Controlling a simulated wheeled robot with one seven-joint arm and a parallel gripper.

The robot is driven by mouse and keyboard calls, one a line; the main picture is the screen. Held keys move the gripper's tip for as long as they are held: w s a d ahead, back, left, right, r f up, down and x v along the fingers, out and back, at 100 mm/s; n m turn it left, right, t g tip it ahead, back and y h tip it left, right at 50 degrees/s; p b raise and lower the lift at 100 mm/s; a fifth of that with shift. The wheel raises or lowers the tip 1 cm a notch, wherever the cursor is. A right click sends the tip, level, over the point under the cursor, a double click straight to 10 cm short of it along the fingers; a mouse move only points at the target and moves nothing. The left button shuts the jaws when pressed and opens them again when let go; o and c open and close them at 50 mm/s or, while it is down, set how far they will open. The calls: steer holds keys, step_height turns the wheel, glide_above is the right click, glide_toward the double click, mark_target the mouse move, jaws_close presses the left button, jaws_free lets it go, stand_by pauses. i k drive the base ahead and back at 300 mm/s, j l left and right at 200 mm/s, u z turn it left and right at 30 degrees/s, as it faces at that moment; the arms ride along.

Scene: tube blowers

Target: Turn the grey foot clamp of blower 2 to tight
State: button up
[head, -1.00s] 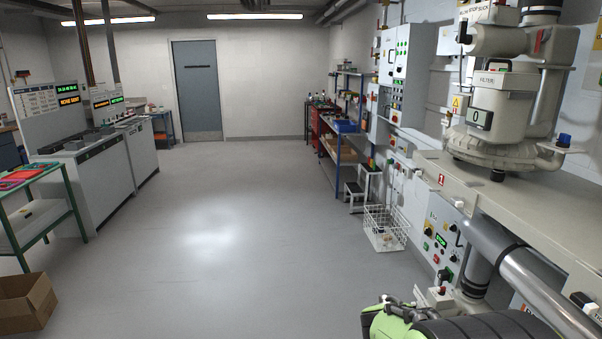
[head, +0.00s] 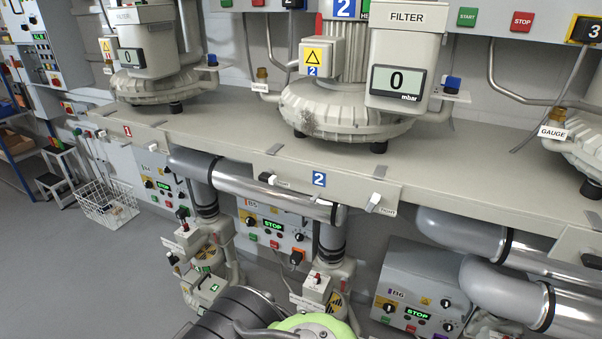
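Blower 2 (head: 330,113) stands on the long beige shelf, with a blue "2" sign, and its filter display reads 0. On the shelf's front edge, below it, is a plate (head: 335,186) with a blue 2 label. A grey lever clamp (head: 373,203) sits at the plate's right end, tilted, beside a small tag that seems to read TIGHT. A dark lever clamp with a pale tip (head: 267,178) sits at the left end, beside another small tag. Part of my arm, dark with a green ring, shows at the bottom centre. My gripper's fingers do not show.
Blower 1 (head: 146,55) stands to the left and part of blower 3 (head: 588,140) to the right. Thick silver pipes (head: 290,196) run under the shelf. Control box B6 (head: 415,300) and small valve units are below. Open floor lies at lower left.

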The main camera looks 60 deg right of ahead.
mark_target(374, 199)
steer(key=k+l+z, duration=0.1)
steer(key=z, duration=1.75)
steer(key=i+l, duration=0.05)
